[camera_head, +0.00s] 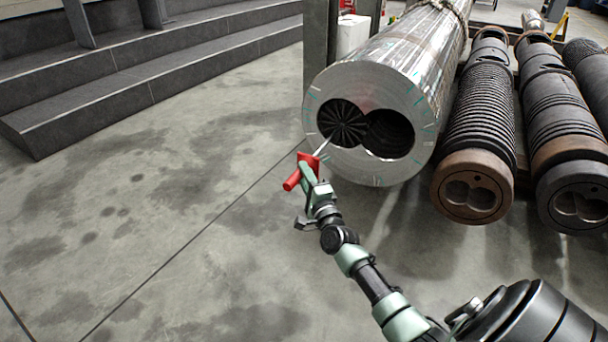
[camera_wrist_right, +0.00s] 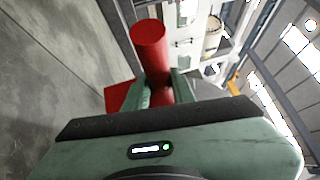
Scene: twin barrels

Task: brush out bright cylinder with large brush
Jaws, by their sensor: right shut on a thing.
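The bright cylinder (camera_head: 395,75) lies on its side at upper middle in the head view, with two side-by-side bores in its round end face. The large brush shows as a round black bristle head (camera_head: 343,122) in the left bore's mouth. A thin rod runs from it to a red handle (camera_head: 308,160). My right gripper (camera_head: 307,172) is shut on this red handle, just in front of the end face. The handle also shows between the fingers in the right wrist view (camera_wrist_right: 152,60). How deep the bristles sit is hard to tell. My left gripper is not in view.
A dark ribbed barrel with a brown end (camera_head: 472,190) lies right of the bright cylinder, with another dark barrel (camera_head: 575,195) beyond it. Grey steps (camera_head: 150,75) stand at upper left. A dark post (camera_head: 318,45) stands left of the cylinder. The floor at left is clear.

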